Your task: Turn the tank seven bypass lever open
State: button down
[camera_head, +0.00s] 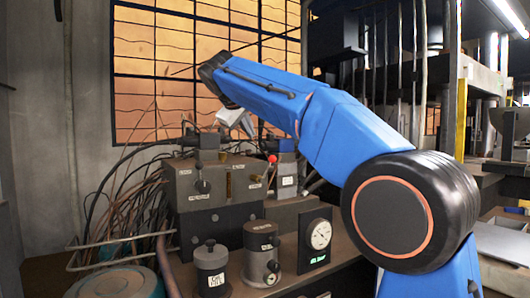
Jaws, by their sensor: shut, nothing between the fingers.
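A grey valve block (208,181) stands on the bench left of centre, with small labels too small to read. A lever with a red ball knob (271,159) stands at the block's right side. I cannot tell which lever belongs to tank seven, nor its setting. My gripper (240,122), small and pale at the end of my blue arm, is above and behind the block, up and left of the red knob. It is shut and empty, and seems apart from both levers. My wrist partly hides it.
A dial gauge (320,234) and labelled grey canisters (211,265) stand on the bench front. Tangled cables (135,200) and a bent metal rail (115,240) crowd the left. A barred window (190,60) is behind. Free room shows above the block.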

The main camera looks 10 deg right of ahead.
send_over(268, 168)
jog(key=s+a, duration=0.1)
notch_tip(268, 168, down, 8)
jog(key=shift+a+r, duration=0.15)
jog(key=shift+a, duration=0.05)
jog(key=shift+s+d, duration=0.1)
jog(key=shift+d, duration=0.05)
dwell(0.3)
jog(key=w+d+f+m+g+y, duration=0.2)
jog(key=d+f+m+g+y, duration=0.1)
jog(key=d+f+y, duration=0.3)
jog(key=shift+w+d+f+g+y, duration=0.15)
jog(key=shift+w+d+g+y, duration=0.2)
jog(key=shift+d+y, duration=0.95)
jog(key=shift+w+d+f, duration=0.1)
